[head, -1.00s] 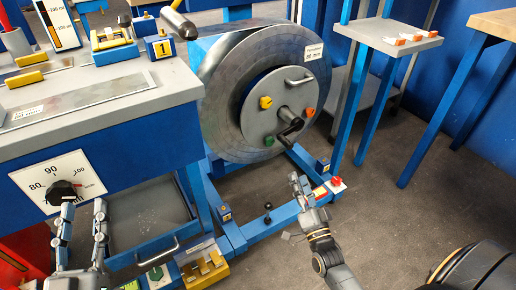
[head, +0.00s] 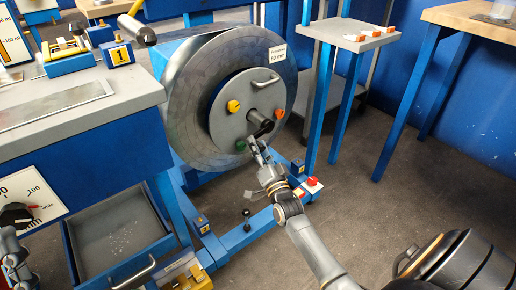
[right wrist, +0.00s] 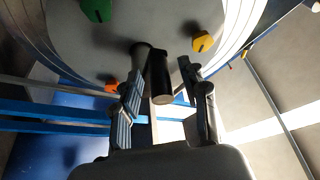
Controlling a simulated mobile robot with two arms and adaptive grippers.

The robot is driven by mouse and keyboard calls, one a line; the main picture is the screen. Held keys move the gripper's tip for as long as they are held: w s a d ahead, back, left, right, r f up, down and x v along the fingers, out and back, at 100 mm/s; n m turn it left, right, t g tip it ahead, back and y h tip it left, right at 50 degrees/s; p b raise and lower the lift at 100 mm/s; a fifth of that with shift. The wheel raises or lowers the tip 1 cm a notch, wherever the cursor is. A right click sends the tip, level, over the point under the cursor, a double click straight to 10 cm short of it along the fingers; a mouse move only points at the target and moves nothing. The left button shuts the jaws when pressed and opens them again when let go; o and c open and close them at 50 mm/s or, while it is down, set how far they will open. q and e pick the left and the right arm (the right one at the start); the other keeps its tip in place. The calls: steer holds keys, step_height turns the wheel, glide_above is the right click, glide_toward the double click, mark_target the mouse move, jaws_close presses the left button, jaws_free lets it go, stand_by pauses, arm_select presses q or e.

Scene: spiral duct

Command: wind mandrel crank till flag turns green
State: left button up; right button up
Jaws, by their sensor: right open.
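The mandrel crank (head: 262,124), a short dark arm with a black grip, sticks out near the middle of the grey disc (head: 228,120) on the coil's front. My right gripper (head: 257,150) is open just below it in the head view. In the right wrist view the black crank grip (right wrist: 160,82) points toward me between the open fingers of the right gripper (right wrist: 162,88); no clear contact shows. My left gripper (head: 10,258) is partly cut off at the left edge, near the dial. I cannot pick out the flag.
The disc carries yellow (head: 233,106), orange (head: 279,114) and green (head: 241,145) knobs. The large metal coil (head: 190,110) surrounds it on a blue frame (head: 245,236). A grey side stand (head: 345,32) is at the right.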

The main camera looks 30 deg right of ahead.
steer(key=shift+w+r, duration=0.1)
steer(key=shift+w, duration=0.1)
jaws_close()
